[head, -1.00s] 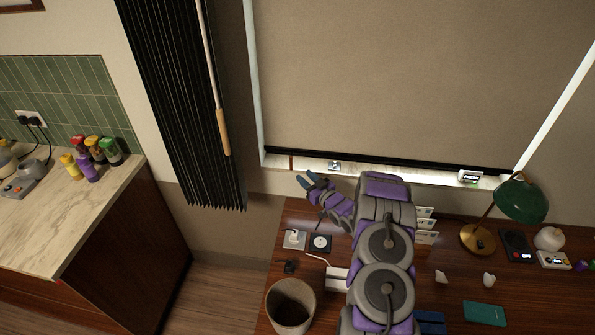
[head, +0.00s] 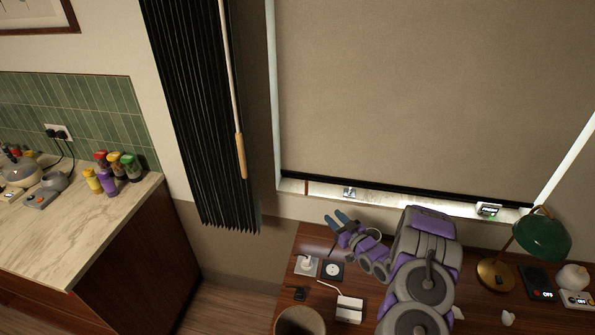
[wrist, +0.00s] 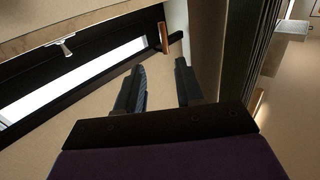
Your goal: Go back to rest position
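My gripper (head: 340,218) is at the end of my purple and grey arm, above the back left part of the wooden desk, close to the window sill. In the wrist view its two dark fingers (wrist: 158,88) stand apart with nothing between them. Beyond the fingers, the wrist view shows plain wall, a dark frame with a bright strip, and the dark pleated curtain. My arm is bent and hides part of the desk.
A beige bin (head: 300,322) stands at the desk's left front. A green lamp (head: 541,236) stands on the right. A pleated black curtain (head: 200,120) hangs left of the blind (head: 420,100). A marble counter (head: 80,225) with several spice bottles is at far left.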

